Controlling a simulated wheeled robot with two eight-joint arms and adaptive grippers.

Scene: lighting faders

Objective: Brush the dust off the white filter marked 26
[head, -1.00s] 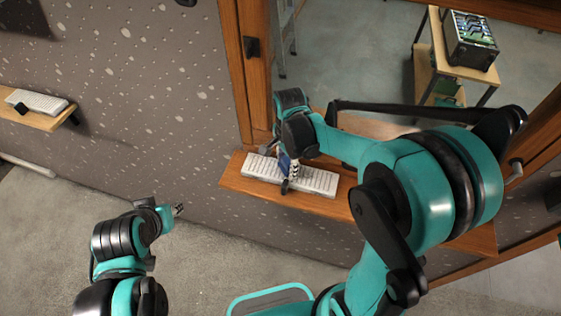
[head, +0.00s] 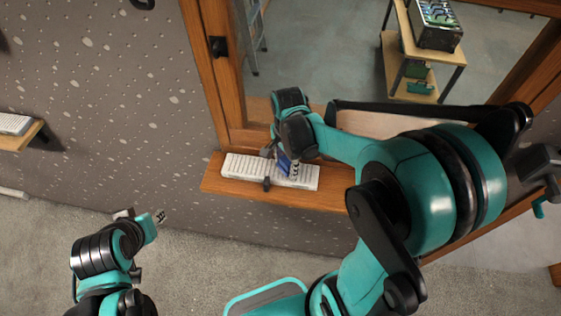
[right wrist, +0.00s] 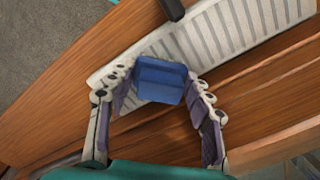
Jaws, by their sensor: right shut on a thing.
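A white slatted filter (head: 245,167) lies on the wooden ledge (head: 225,187) below the window. It also shows in the right wrist view (right wrist: 235,28). I cannot read a mark or make out dust on it. My right gripper (head: 288,167) is shut on a blue block-like thing (right wrist: 160,80), perhaps a brush, over the filter's right part. The block hides part of the filter; whether it touches cannot be told. A dark clip-like piece (head: 267,184) sits at the filter's front edge. My left gripper (head: 160,216) is away to the left, over the floor, its jaws too small to judge.
Another white filter-like piece (head: 14,124) lies on a shelf (head: 18,141) at the far left. The window frame (head: 213,90) rises behind the ledge. A wooden cart (head: 397,72) with equipment stands beyond the window. The floor around my left arm is clear.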

